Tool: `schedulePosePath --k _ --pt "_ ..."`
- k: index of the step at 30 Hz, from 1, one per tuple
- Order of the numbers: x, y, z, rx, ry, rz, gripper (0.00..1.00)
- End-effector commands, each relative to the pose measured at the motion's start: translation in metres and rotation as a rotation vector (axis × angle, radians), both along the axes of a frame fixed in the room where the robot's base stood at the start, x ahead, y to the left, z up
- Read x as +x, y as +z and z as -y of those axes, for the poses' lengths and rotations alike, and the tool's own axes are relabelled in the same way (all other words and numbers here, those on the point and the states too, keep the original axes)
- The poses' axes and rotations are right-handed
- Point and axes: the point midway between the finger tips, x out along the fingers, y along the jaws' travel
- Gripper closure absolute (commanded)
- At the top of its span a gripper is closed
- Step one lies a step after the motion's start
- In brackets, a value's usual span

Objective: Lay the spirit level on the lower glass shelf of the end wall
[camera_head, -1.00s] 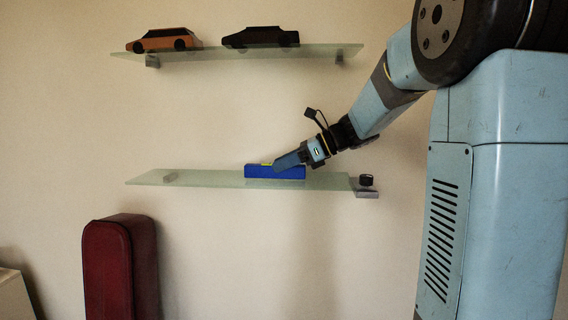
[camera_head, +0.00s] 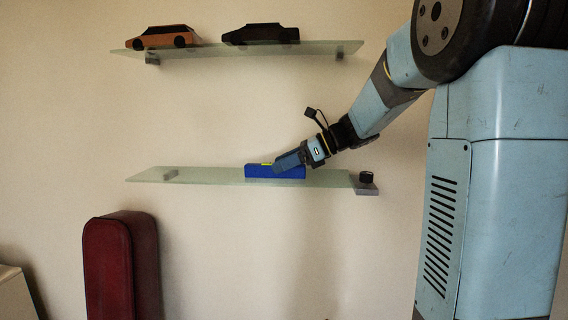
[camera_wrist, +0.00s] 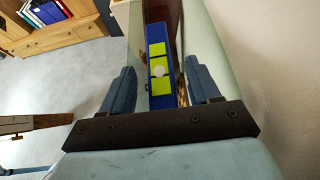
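The blue spirit level (camera_head: 262,172), with yellow-green patches on top, lies flat along the lower glass shelf (camera_head: 215,178) of the end wall, near its middle. My gripper (camera_head: 281,164) reaches down to it from the right. In the wrist view the level (camera_wrist: 158,68) lies between the two fingers of my gripper (camera_wrist: 160,92). A gap shows between the left finger and the level, and a narrower one at the right finger. The fingers look open around it. The near end of the level is hidden by my gripper.
A small black round object (camera_head: 366,177) is at the lower shelf's right end. The upper glass shelf (camera_head: 200,52) holds an orange-and-black toy car (camera_head: 163,38) and a black one (camera_head: 260,34). A dark red case (camera_head: 120,265) stands below at left. The shelf's left part is clear.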

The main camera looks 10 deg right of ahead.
Motion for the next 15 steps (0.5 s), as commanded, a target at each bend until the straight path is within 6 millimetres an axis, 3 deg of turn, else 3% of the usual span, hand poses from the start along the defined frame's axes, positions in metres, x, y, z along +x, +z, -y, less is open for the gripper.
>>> schedulePosePath --k 10,15 --pt "-0.001 0.001 0.003 0.000 -0.001 0.000 0.34" --pt "-0.005 0.009 0.018 0.001 -0.002 0.000 0.34"
